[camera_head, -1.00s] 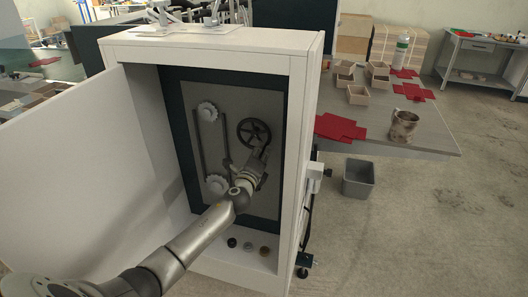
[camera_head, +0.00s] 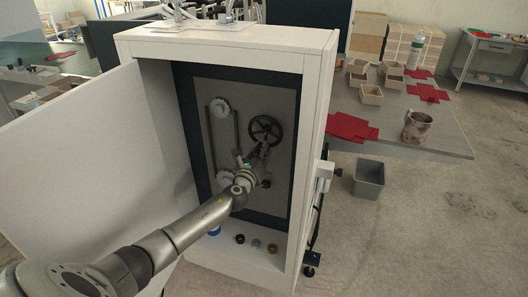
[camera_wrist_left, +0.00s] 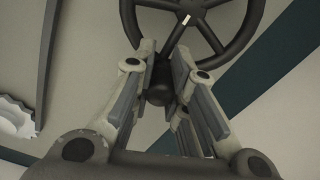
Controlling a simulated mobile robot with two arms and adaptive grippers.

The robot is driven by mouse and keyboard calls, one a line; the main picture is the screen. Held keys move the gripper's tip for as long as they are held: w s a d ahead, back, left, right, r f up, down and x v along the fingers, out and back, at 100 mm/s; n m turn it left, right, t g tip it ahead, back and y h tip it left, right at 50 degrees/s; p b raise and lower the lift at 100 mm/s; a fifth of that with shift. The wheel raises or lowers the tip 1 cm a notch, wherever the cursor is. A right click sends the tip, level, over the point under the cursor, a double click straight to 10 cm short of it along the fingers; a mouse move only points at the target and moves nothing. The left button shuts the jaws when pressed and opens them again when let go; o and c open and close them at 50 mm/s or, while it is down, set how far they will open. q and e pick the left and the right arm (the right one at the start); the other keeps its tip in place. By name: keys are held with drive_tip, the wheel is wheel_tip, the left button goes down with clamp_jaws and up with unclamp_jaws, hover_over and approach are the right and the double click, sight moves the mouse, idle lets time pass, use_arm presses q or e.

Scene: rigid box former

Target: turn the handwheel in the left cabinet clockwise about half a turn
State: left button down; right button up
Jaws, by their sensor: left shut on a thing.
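The black handwheel (camera_head: 264,130) with spokes is mounted on the grey panel inside the open left cabinet (camera_head: 150,50). My left gripper (camera_head: 262,149) reaches in from the lower left and meets the wheel's lower part. In the left wrist view the handwheel (camera_wrist_left: 206,35) fills the top, with a small white mark on a spoke. There my left gripper (camera_wrist_left: 164,62) has its fingers on both sides of the wheel's dark handle (camera_wrist_left: 160,88), shut on it. The fingers partly hide the handle. My right gripper is not in view.
Two toothed white wheels (camera_head: 220,107) sit left of the handwheel. The open door (camera_head: 90,150) borders my arm on the left. Small knobs (camera_head: 256,243) line the cabinet's lower ledge.

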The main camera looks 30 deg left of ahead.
use_arm(q)
drive_tip(key=shift+f, duration=0.15)
idle(0.3)
drive_tip(key=c, duration=1.4)
unclamp_jaws()
drive_tip(key=shift+s, duration=0.1)
drive_tip(key=v, duration=1.2)
drive_tip(key=shift+a, duration=0.1)
